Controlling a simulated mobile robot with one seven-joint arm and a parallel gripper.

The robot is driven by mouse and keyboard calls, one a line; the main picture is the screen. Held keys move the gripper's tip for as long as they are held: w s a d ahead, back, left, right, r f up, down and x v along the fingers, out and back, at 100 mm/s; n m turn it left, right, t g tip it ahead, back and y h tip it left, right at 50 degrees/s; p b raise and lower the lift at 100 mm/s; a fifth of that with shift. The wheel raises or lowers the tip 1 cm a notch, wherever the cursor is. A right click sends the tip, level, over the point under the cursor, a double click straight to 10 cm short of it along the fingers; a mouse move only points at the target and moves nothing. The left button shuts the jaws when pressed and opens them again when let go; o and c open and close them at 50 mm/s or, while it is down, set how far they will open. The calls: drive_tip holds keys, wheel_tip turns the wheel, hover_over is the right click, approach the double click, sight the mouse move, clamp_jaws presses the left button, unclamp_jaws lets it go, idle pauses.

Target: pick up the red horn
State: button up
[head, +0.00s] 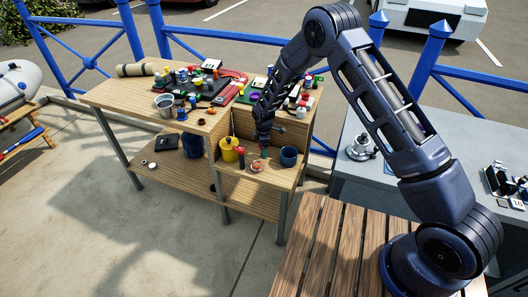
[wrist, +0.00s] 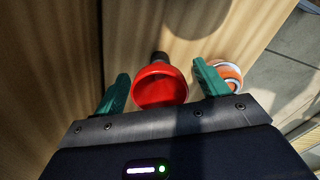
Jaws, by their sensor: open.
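The red horn (wrist: 160,88) shows in the wrist view with its round red end toward the camera and a dark part behind it. My gripper (wrist: 161,72) is open, with one green finger on each side of the horn. I cannot tell whether either finger touches it. In the head view my gripper (head: 264,153) is low over the right-hand lower shelf of the wooden bench. A small red object (head: 241,158), probably the horn, stands just left of it.
An orange and white round item (wrist: 226,72) lies close beside the right finger; it also shows in the head view (head: 257,166). A yellow container (head: 229,149) and a dark blue cup (head: 288,156) flank the gripper. The cluttered bench top (head: 110,93) rises behind.

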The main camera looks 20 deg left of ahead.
drive_tip(key=shift+f, duration=0.45)
drive_tip(key=c, duration=1.1)
drive_tip(key=shift+r, duration=0.1)
